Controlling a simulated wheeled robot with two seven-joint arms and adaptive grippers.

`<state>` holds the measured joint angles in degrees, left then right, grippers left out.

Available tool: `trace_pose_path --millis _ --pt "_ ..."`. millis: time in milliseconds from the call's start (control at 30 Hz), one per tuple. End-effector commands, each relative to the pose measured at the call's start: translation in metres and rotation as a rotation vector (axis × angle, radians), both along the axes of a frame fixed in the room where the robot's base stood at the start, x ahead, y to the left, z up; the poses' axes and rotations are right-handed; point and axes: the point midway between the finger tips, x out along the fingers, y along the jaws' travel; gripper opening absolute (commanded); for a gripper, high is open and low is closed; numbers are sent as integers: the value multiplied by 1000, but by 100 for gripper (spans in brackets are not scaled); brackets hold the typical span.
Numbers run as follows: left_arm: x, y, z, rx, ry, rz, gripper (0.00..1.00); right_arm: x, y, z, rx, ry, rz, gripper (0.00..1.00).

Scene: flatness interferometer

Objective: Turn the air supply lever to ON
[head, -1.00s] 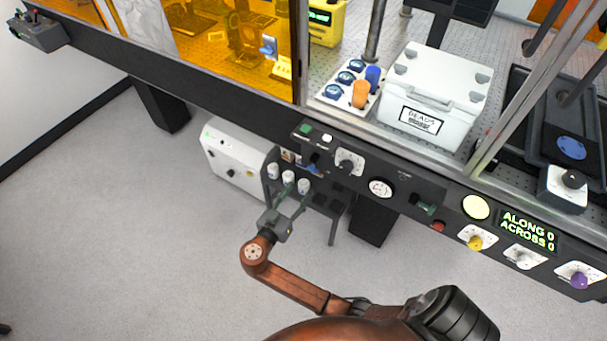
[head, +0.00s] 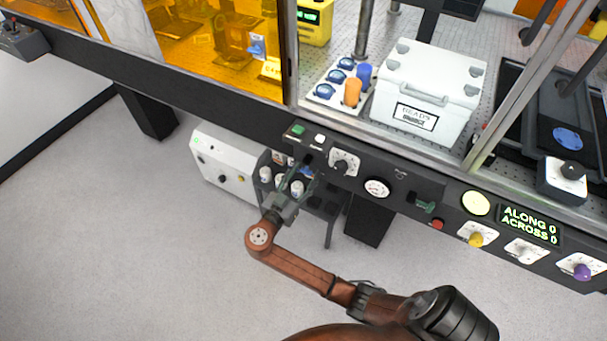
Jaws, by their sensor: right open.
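My right gripper (head: 303,178) reaches up to the left part of the dark front panel (head: 405,188), with its two thin fingers apart and nothing seen between them. Its fingertips are close under the panel; contact cannot be told. A small dark handle (head: 308,160) is at the panel's lower edge by the fingertips, partly hidden by them. It may be the air supply lever; its label and setting are too small to read. A black knob on a white plate (head: 343,163) is just right of it, and a round gauge (head: 377,187) is further right. My left gripper is out of view.
White bottles (head: 266,175) stand on a dark shelf behind my gripper, beside a white box (head: 222,163). A green handle (head: 425,207), a red button (head: 437,224) and coloured knobs (head: 476,240) line the panel's right. The floor at left is clear.

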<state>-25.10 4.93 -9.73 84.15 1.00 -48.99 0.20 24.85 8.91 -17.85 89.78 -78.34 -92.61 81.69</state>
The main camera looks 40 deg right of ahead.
Motion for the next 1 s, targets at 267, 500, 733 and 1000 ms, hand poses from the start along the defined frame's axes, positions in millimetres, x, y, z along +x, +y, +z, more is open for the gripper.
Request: trace_pose_path --millis 267,500,733,1000 --pt "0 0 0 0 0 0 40 0 0 0 0 1 0 33" --pt "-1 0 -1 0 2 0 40 0 1 0 0 1 0 16" --pt "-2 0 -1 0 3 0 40 0 1 0 0 1 0 4" --pt "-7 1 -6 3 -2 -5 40 -3 0 1 -17 44 -1 4"
